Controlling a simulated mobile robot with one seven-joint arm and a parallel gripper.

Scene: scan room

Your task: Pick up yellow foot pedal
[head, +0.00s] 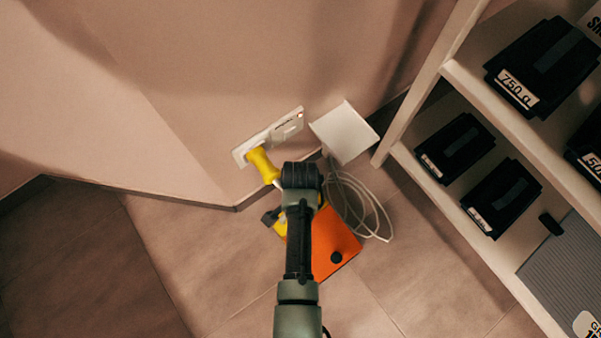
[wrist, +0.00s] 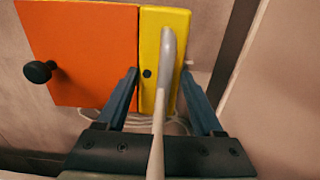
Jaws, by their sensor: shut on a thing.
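The yellow foot pedal (wrist: 152,58) shows in the wrist view as a flat yellow strip with a dark screw. It lies along the edge of an orange panel (wrist: 85,50) with a black knob (wrist: 39,72). My gripper (wrist: 160,76) is shut on the yellow strip, one finger on each side. A pale cable (wrist: 160,125) crosses in front of the strip. In the head view, my arm hides most of the pedal, and a little yellow (head: 281,229) shows beside the orange panel (head: 333,245).
A yellow plug (head: 262,164) sits at a white wall socket strip (head: 270,136) close by. A white box (head: 343,131) and a loose cable coil (head: 372,205) are near the wall. Shelves (head: 425,180) with black bins stand at right. Floor at lower left is clear.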

